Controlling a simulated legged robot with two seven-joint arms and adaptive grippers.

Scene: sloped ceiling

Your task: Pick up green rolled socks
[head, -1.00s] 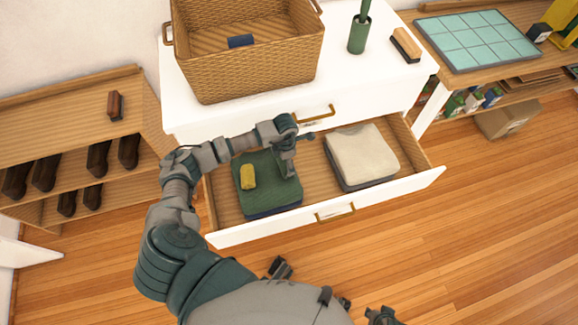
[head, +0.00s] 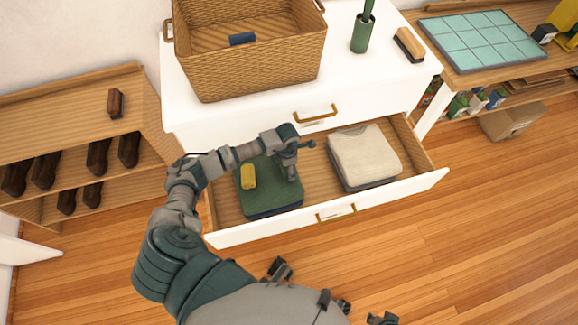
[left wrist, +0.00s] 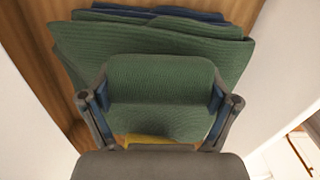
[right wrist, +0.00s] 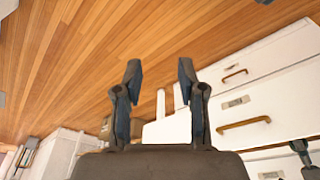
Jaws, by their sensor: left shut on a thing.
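The green rolled socks (left wrist: 160,78) fill the space between the two fingers of my left gripper (left wrist: 160,100) in the left wrist view. The gripper is shut on them, over a folded green cloth (left wrist: 215,50). In the head view my left gripper (head: 291,172) is at the right side of the folded green cloth (head: 272,202) in the open drawer; the socks are hard to tell apart from the cloth there. A yellow rolled pair (head: 248,177) lies on the cloth's left part; its edge shows in the left wrist view (left wrist: 150,139). My right gripper (right wrist: 160,85) is open and empty.
The drawer's white front (head: 400,195) bounds the near side. A folded cream cloth (head: 363,155) lies in its right half. A wicker basket (head: 250,75) with a small blue item (head: 242,39) stands on the dresser top, beside a green holder (head: 362,35) and a brush (head: 408,44).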

